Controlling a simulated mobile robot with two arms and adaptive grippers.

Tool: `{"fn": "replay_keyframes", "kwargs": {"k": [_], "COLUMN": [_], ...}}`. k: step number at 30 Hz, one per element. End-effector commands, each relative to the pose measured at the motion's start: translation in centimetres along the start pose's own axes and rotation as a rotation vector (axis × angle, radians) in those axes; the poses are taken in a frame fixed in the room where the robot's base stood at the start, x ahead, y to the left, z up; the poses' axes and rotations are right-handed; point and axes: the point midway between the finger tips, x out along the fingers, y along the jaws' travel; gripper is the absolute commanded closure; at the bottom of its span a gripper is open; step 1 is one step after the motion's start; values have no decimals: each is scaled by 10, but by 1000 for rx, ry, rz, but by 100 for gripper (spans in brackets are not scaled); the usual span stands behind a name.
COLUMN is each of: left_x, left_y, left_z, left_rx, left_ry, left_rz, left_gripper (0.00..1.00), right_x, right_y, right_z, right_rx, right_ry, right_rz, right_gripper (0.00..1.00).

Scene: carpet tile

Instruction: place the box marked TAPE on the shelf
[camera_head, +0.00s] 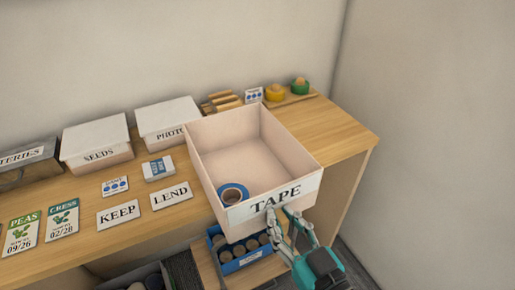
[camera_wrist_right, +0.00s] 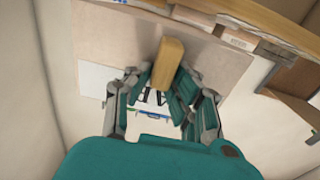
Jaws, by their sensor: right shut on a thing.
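The box marked TAPE (camera_head: 208,175) is an open, pale box with a white label on its front wall. A blue roll of tape (camera_head: 232,195) lies inside at its front left corner. The box is over the right part of the wooden shelf top (camera_head: 335,140), its front jutting past the edge. I cannot tell whether its base touches the wood. My right gripper (camera_head: 277,212) is shut on the box at its front wall, by the label. In the wrist view, the fingers (camera_wrist_right: 160,92) close around a wood-coloured bar (camera_wrist_right: 168,62). My left gripper is not in view.
White boxes marked SEEDS (camera_head: 97,135) and PHOTO (camera_head: 168,113) stand behind left. KEEP (camera_head: 118,214) and LEND (camera_head: 171,195) cards and seed packets lie in front. A blue crate (camera_head: 243,262) of round items sits lower down. Bare wood lies right of the box, near the wall.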

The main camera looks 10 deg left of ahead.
Motion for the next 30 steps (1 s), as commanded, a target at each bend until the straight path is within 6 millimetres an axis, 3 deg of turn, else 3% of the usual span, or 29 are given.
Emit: {"fn": "replay_keyframes", "kwargs": {"k": [7,21,30], "left_x": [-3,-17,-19], "left_y": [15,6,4], "left_z": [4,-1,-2], "left_rx": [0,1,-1], "left_ry": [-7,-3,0], "left_rz": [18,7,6], "left_gripper": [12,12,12], "right_x": [10,98,119], "right_y": [8,74,88], "right_z": [-2,8,11], "right_rx": [-5,-4,-2], "right_ry": [5,5,6], "right_rz": [2,2,1], "right_gripper": [100,100,100]}}
